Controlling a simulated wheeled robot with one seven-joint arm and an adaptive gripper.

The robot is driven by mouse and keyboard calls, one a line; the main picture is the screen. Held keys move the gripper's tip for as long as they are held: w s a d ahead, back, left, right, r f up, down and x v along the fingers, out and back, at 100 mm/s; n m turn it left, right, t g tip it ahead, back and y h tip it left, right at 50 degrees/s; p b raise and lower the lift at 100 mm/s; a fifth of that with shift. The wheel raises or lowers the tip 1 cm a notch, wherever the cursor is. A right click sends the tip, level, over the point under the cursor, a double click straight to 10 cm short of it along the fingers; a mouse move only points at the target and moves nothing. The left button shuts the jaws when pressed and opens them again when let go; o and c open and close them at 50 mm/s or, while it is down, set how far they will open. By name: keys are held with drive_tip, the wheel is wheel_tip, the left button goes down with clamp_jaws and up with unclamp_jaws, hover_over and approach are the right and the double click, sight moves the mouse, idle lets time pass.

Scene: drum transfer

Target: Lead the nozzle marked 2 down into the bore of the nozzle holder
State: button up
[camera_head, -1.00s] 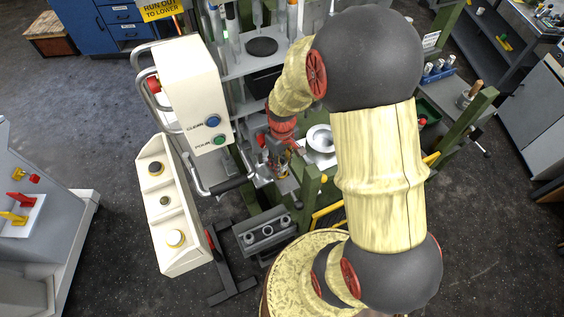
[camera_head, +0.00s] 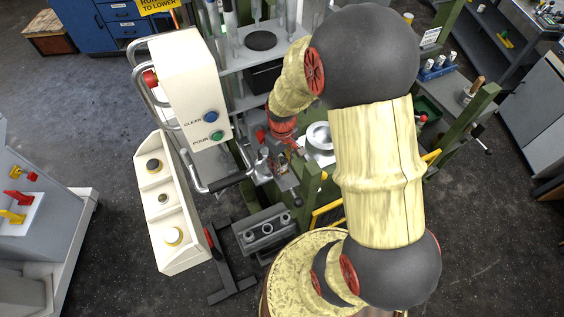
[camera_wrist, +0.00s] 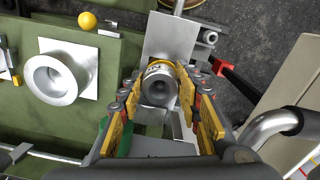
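The nozzle (camera_wrist: 158,88) is a grey metal cylinder with a yellow band near its far end, seen end-on in the wrist view. My gripper (camera_wrist: 160,98) has its yellow-padded fingers on either side of it and appears shut on it. The number on the nozzle is not readable. A grey metal plate (camera_wrist: 172,36) lies beyond the nozzle and may be part of the nozzle holder. The holder's bore is not visible, and I cannot tell whether the nozzle is in it. In the head view my gripper (camera_head: 283,176) is small, below the red wrist part.
A silver flanged ring (camera_wrist: 60,78) sits on a green panel left of my gripper; it also shows in the head view (camera_head: 320,137). A yellow ball knob (camera_wrist: 87,21) is near it. A grey tube handle (camera_wrist: 272,128) stands close on the right. A white control box (camera_head: 187,90) is beside the arm.

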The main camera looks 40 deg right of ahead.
drive_tip(key=o, duration=0.5)
drive_tip(key=shift+c, duration=0.2)
drive_tip(key=shift+r, duration=0.1)
wheel_tip(320, 180, up, 12)
idle(0.3)
idle(0.5)
drive_tip(key=m+t+b, duration=0.1)
drive_tip(key=m+b, duration=0.2)
drive_tip(key=b, duration=0.2)
hover_over(284, 177)
drive_tip(key=s+a, duration=0.4)
drive_tip(key=s+a+n+t+b, duration=0.1)
drive_tip(key=s+a+t+b, duration=0.3)
drive_tip(key=b, duration=0.9)
drive_tip(key=s+a, duration=0.1)
drive_tip(key=a, duration=0.2)
drive_tip(key=shift+a+f+n+t, duration=0.15)
drive_tip(key=shift+f+n+t, duration=0.15)
